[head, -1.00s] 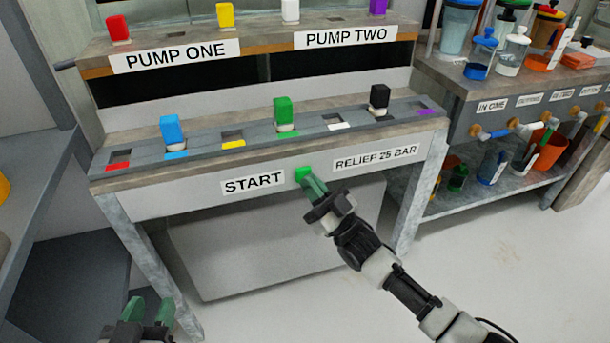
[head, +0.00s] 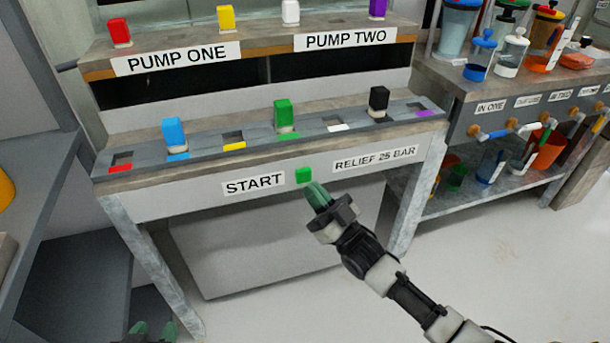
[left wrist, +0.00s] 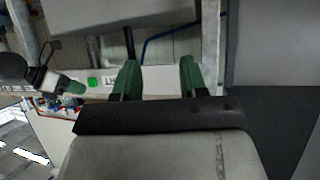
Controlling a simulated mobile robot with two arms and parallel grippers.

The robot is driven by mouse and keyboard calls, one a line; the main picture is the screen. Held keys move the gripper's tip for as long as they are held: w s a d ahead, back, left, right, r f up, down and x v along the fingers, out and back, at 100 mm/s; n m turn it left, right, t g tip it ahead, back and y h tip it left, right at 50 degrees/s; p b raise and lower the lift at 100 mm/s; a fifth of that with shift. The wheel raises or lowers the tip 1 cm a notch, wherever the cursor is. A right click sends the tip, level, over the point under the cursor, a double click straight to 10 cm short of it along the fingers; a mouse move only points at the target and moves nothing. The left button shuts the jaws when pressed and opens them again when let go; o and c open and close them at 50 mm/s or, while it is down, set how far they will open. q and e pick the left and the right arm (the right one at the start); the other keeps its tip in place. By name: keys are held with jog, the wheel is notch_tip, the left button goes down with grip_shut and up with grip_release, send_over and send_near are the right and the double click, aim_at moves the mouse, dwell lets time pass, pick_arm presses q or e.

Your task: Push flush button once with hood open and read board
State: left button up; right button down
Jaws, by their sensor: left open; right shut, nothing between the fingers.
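My left gripper (head: 152,331) is at the bottom left edge, mostly cut off. In the left wrist view its two green fingers (left wrist: 158,76) stand apart with nothing between them. No hood or board is identifiable.
Coloured blocks, such as blue (head: 176,135), green (head: 285,116) and black (head: 379,101), stand on the slotted bench strip. The upper shelf bears PUMP ONE (head: 178,58) and PUMP TWO (head: 345,39) labels. Jars stand on the right-hand bench (head: 480,98). The floor before the bench is open.

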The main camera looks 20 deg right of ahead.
pick_arm(q)
jog(key=s+a+f+g+y+p, duration=0.1)
jog(key=s+a+f+g+p, duration=0.1)
jog(key=s+g, duration=0.5)
notch_tip(320, 180, down, 2)
jog(key=shift+s+a+f+y, duration=0.25)
jog(key=shift+s+a+y, duration=0.15)
jog(key=shift+s+a, duration=0.35)
pick_arm(e)
jog(key=s, duration=0.4)
jog(key=shift+s+d, duration=0.1)
jog(key=shift+s, duration=0.3)
pick_arm(q)
jog(key=shift+d, duration=0.15)
